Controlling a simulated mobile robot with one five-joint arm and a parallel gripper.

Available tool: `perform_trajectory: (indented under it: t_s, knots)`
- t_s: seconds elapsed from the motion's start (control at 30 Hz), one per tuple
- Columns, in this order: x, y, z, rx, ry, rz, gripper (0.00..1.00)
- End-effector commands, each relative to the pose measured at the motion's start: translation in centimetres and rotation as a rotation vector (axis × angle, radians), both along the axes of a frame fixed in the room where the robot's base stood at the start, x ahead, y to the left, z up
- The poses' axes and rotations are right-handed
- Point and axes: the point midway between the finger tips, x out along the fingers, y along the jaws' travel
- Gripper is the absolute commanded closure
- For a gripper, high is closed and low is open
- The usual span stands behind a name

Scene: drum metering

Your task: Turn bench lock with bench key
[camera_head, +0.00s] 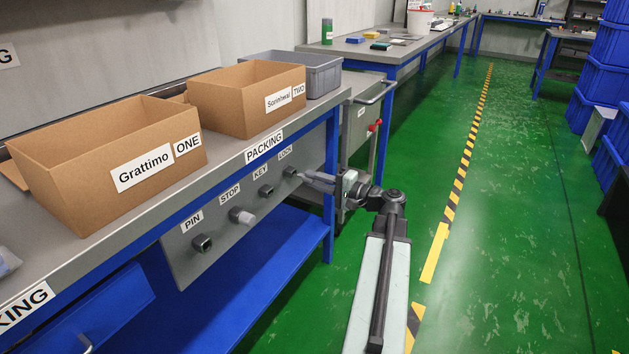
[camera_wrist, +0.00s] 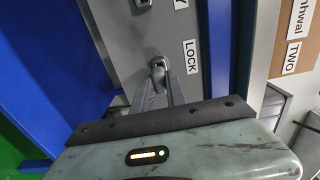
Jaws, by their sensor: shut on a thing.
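The bench lock (camera_head: 290,172) is a small grey fitting at the right end of the panel under the bench top, below the LOCK label. My gripper (camera_head: 305,177) reaches it from the right, with its fingertips right at the lock. In the wrist view the lock (camera_wrist: 158,62) is just beyond my fingertips (camera_wrist: 158,82), left of its LOCK label. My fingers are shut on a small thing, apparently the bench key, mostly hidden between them. I cannot tell how far the key is in or how it is turned. The KEY holder (camera_head: 266,191) is a dark square fitting beside the lock.
The STOP knob (camera_head: 242,215) and PIN socket (camera_head: 202,243) are further left on the panel (camera_head: 222,228). Cardboard boxes ONE (camera_head: 80,180) and TWO (camera_head: 225,105) and a grey bin (camera_head: 322,75) stand on the bench. A grey cart (camera_head: 360,125) is behind my gripper.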

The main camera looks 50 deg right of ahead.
Motion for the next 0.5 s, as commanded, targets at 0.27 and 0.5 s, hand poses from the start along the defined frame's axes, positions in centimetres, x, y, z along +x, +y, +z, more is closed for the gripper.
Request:
perform_trajectory:
  t_s: [0.27, 0.5]
  knots:
    - [0.18, 0.09, 0.0, 0.0, 0.0, 0.001, 1.0]
    - [0.74, 0.2, 0.0, 0.0, 0.0, 0.001, 1.0]
